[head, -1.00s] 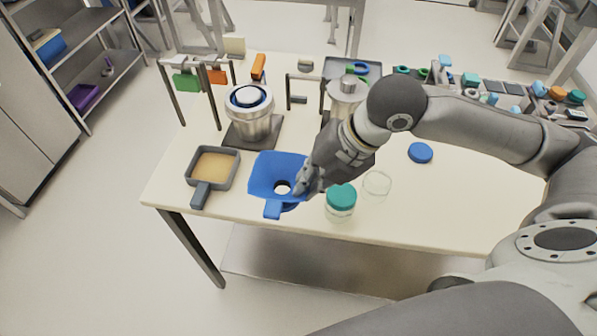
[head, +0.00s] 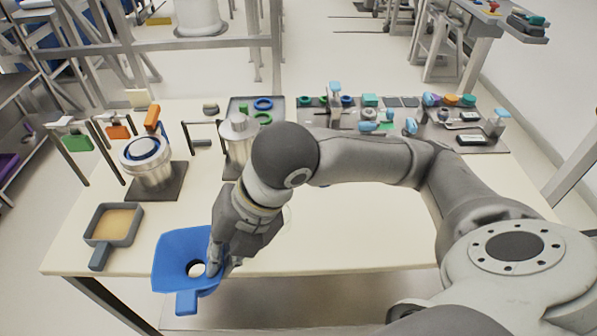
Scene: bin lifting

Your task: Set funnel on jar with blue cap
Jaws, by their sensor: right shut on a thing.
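A blue funnel (head: 178,250) with a square mouth and a tab handle is held in my right gripper (head: 217,262), which is shut on its right side. The funnel is at the table's front edge, its round hole facing up. My right arm covers the table behind the gripper. A faint clear rim (head: 288,216), likely of the open glass jar, shows beside my forearm; the rest is hidden. A sliver of blue (head: 319,184), likely the loose blue cap, shows below my arm. The teal-lidded jar is hidden. My left gripper is not in view.
A grey pan (head: 99,258) with tan contents sits left of the funnel. A grey tray (head: 236,104) and many small parts line the back. The right front table (head: 385,235) is clear.

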